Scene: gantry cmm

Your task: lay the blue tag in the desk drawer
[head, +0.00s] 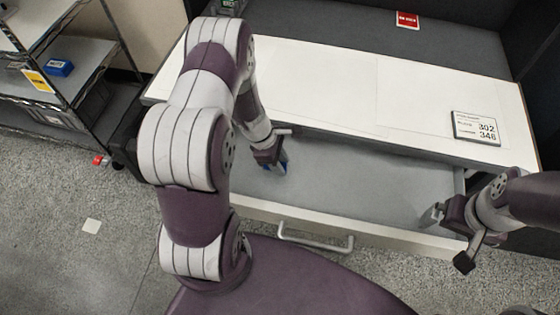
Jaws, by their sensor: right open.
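The desk drawer (350,188) is pulled open below the white desk top; its grey floor looks bare. My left gripper (280,164) is over the left part of the drawer, pointing down. The blue tag (284,163) shows at its fingertips, mostly hidden by the gripper, which appears shut on it. I cannot tell whether the tag touches the drawer floor. My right gripper (436,215) is open and empty at the drawer's front right corner.
The white desk top (340,85) carries a display with numbers (475,128) at right. A red sign (407,20) is at the back. The drawer handle (315,240) faces me. A wire shelf (60,75) with a blue box (60,68) stands at left.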

